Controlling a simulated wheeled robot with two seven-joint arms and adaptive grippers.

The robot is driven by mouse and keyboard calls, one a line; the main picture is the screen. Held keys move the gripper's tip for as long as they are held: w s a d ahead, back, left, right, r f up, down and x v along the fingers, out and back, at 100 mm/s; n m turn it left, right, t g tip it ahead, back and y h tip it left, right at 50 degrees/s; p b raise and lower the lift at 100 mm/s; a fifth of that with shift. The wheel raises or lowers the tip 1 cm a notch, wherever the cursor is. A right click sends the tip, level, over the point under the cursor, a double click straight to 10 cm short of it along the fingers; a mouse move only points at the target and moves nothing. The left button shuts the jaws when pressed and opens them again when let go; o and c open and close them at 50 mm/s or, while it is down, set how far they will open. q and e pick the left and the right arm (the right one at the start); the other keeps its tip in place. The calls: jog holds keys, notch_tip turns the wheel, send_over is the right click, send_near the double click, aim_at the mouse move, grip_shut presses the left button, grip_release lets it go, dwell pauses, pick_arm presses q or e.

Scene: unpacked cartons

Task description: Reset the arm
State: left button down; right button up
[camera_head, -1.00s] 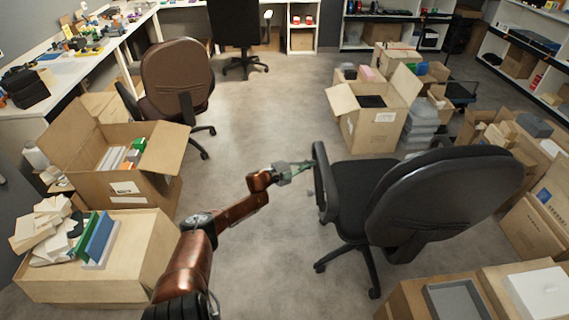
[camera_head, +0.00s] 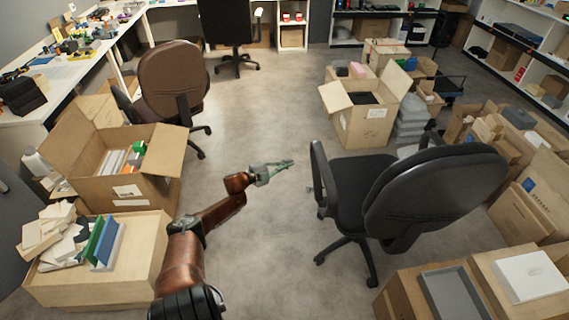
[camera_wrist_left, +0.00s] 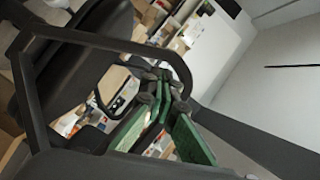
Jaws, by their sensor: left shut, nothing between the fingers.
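My left arm (camera_head: 188,255) reaches up from the bottom of the head view. It ends in the left gripper (camera_head: 286,165), which has green fingers and is shut and empty. The gripper is over open floor, a little left of the black office chair's armrest (camera_head: 320,175) and apart from it in the picture. In the left wrist view the green fingers (camera_wrist_left: 160,105) are close together, with the chair's armrest loop (camera_wrist_left: 110,45) large beside them. My right gripper is not in view.
An open carton (camera_head: 122,165) and a box (camera_head: 120,270) with books and papers stand at the left. A brown chair (camera_head: 172,80) is behind them. Another open carton (camera_head: 372,122) stands beyond the black chair (camera_head: 425,195). Cartons (camera_head: 400,300) line the lower right. The middle floor (camera_head: 250,120) is clear.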

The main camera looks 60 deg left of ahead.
pick_arm(q)
jog(key=shift+s+a, duration=0.15)
jog(key=shift+s, duration=0.2)
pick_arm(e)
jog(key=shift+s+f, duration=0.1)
